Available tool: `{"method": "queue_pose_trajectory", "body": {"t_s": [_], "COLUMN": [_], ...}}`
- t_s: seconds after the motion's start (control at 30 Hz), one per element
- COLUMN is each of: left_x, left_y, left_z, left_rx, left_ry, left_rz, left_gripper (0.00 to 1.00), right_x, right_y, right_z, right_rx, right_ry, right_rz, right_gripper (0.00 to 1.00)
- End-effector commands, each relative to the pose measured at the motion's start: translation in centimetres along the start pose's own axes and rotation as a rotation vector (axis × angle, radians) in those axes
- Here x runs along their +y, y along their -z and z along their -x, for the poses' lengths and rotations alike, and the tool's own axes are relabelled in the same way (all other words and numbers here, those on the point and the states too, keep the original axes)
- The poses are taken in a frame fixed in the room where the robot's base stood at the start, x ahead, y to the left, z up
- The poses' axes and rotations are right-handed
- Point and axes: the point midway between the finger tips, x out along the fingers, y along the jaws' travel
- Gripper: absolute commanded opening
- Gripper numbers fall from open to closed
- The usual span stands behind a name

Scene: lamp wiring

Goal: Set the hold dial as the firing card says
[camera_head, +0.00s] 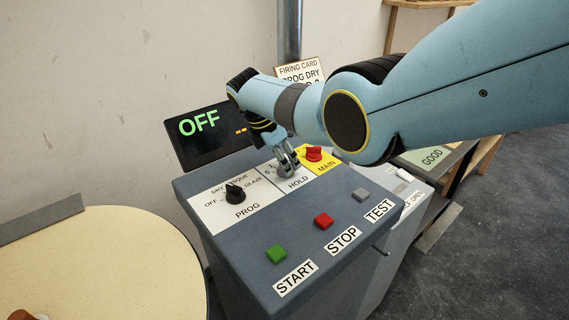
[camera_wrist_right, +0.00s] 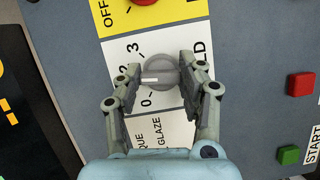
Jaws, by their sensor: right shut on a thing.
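The grey hold dial (camera_wrist_right: 160,75) sits on a white plate marked HOLD. In the right wrist view its white line points left, between the 0 and the 2; a finger seems to cover the mark there. My right gripper (camera_wrist_right: 156,88) is shut on the dial, a finger on each side. In the head view this gripper (camera_head: 287,166) reaches down to the panel and hides most of the dial. The firing card (camera_head: 301,70) stands behind my right arm; "FIRING CARD" and "PROG DRY" can be read, and its lower line is mostly hidden. My left gripper is not in view.
A black PROG dial (camera_head: 235,192) is left of the hold dial, and a red MAIN knob (camera_head: 313,154) on yellow is right. Green START (camera_head: 277,254), red STOP (camera_head: 323,220) and grey TEST (camera_head: 360,195) buttons are in front. The display (camera_head: 205,130) reads OFF.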

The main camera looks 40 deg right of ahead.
Motion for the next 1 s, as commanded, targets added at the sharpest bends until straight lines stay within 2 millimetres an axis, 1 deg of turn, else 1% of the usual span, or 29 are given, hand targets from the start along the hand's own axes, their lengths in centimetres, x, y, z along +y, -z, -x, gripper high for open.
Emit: {"method": "queue_pose_trajectory", "body": {"t_s": [0.03, 0.3, 0.87, 0.9, 1.0], "left_x": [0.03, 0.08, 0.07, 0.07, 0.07], "left_y": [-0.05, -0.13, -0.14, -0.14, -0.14], "left_z": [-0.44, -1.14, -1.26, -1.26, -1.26], "left_rx": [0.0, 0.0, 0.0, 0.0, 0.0], "left_ry": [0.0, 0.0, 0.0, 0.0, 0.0], "left_rz": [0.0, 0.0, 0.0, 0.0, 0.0], "left_gripper": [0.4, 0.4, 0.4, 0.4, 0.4], "right_x": [0.1, 0.06, 0.06, 0.06, 0.06], "right_y": [0.05, -0.02, -0.05, -0.05, -0.04], "right_z": [-0.14, -0.09, 0.0, 0.0, 0.0], "right_rx": [0.0, 0.0, 0.001, 0.001, 0.001], "right_ry": [0.008, 0.047, 0.056, 0.056, 0.056], "right_rz": [-0.023, -0.115, -0.139, -0.139, -0.139], "right_gripper": [0.07, 0.07, 0.07, 0.44, 0.57]}}
